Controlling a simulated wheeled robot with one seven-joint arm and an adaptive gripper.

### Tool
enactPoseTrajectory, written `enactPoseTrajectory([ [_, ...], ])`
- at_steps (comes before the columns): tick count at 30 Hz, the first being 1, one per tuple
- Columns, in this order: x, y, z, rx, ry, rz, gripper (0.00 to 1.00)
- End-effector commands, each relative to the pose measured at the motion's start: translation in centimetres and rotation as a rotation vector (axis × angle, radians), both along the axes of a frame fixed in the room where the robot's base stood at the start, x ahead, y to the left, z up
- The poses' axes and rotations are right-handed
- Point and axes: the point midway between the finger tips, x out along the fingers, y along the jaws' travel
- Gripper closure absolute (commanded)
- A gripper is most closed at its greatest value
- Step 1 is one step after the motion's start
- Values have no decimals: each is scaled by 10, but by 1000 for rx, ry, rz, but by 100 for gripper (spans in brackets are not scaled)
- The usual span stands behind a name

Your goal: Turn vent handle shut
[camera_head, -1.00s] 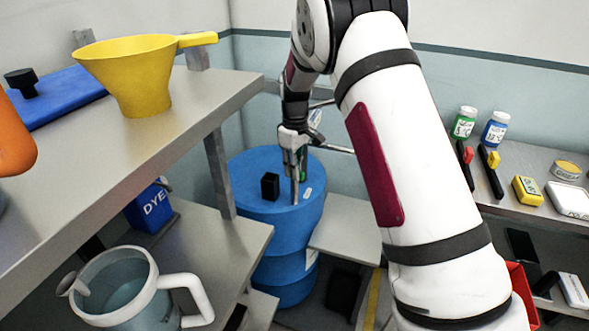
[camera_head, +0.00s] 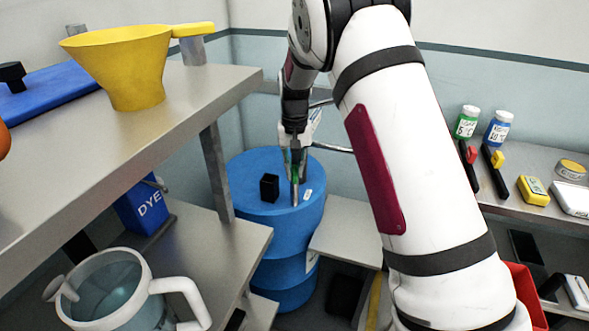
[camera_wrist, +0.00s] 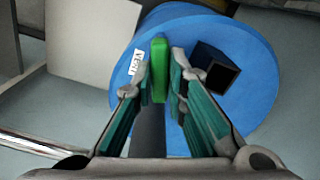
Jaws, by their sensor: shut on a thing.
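The blue drum (camera_head: 262,205) stands upright in the corner, and its round top (camera_wrist: 255,105) fills the middle of the wrist view. A green vent handle (camera_wrist: 158,62) shows on it in the wrist view, beside a white label reading VENT (camera_wrist: 136,62). My gripper (camera_wrist: 161,82) reaches down onto the drum top, with one finger on each side of the handle, shut on it. In the head view my gripper (camera_head: 297,168) mostly hides the handle. A black square stub (camera_head: 269,187) stands on the drum top left of my gripper; its hollow end (camera_wrist: 219,77) faces the wrist camera.
A shelf at left holds a yellow funnel (camera_head: 136,68) and a blue board (camera_head: 55,95). Below are a DYE container (camera_head: 146,208) and a pitcher (camera_head: 112,285). A right shelf (camera_head: 520,212) holds bottles and small tools. The drum top's front is clear.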

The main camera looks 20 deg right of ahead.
Motion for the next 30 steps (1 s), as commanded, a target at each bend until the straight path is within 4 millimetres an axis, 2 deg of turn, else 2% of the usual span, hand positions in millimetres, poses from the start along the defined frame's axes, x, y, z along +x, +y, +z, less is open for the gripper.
enactPoseTrajectory([
  [12, 0, 0, 0, 0, 0, -281, 100],
  [30, 0, 0, 0, 0, 0, -371, 100],
])
